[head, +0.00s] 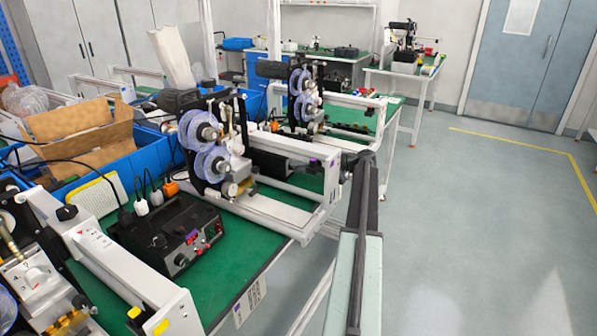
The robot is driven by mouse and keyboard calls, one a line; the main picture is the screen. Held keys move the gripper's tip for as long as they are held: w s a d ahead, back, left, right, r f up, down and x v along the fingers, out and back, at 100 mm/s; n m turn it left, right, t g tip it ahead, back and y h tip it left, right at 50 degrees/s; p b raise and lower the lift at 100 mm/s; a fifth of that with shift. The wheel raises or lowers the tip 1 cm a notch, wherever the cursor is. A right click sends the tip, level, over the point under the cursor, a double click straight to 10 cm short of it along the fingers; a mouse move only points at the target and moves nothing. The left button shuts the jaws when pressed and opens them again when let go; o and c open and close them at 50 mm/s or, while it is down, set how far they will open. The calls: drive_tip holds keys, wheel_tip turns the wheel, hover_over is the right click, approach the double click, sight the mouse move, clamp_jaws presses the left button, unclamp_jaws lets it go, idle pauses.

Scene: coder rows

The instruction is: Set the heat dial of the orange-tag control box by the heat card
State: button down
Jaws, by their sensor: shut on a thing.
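A black control box (172,236) with small knobs, red parts and a green light on its front stands on the near green bench. I cannot make out an orange tag on it, nor which knob is the heat dial. Orange and white plugs are behind it. A white label (250,302) with dark print hangs at the bench edge; I cannot read it or tell whether it is the heat card. My dark arm reaches up from the bottom centre. Its gripper (357,160) is by the end of a white machine frame, far right of the box. It is shut; what it holds is too small to tell.
A coder machine (214,150) with blue reels stands behind the box, and a white beam (120,262) crosses left of it. A blue crate (88,172) with cardboard is behind. Another coder (303,95) stands farther off. The grey floor (470,220) at right is clear.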

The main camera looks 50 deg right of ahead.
drive_tip(key=shift+m, duration=0.5)
drive_tip(key=c, duration=1.4)
unclamp_jaws()
drive_tip(key=shift+c, duration=0.2)
